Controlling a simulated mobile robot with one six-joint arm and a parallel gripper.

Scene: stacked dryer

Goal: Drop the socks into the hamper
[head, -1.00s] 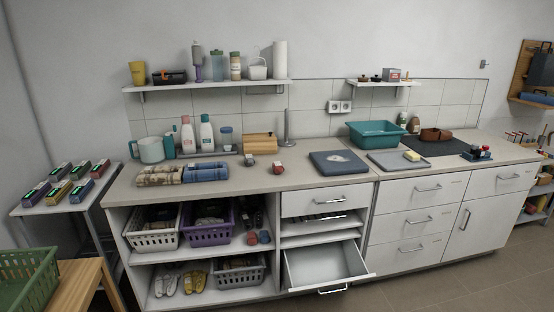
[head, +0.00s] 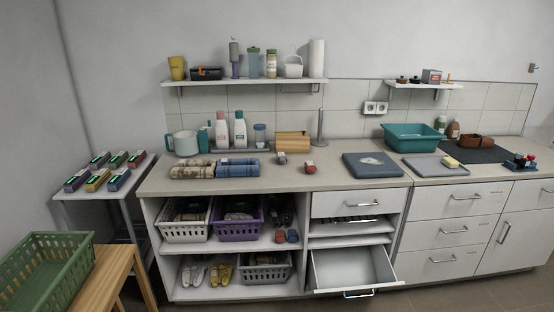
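I cannot make out any socks for certain. A pair of small red and blue rolled items (head: 287,237) lies on the upper shelf of the open cabinet and may be socks. Nothing is clearly a hamper. A green open basket (head: 62,238) on a wooden table at the lower left looks empty in the part I see. A white basket (head: 185,229) and a purple basket (head: 236,229) on the upper shelf hold dark contents, and a grey basket (head: 263,275) is on the lower shelf. My gripper is not in view.
An open, empty drawer (head: 352,268) juts out below the counter (head: 340,178). Yellow shoes (head: 221,274) and pale shoes sit on the lower shelf. A teal tub (head: 413,140), rolled towels (head: 237,168) and bottles stand on the counter. A side table (head: 84,191) carries several small boxes.

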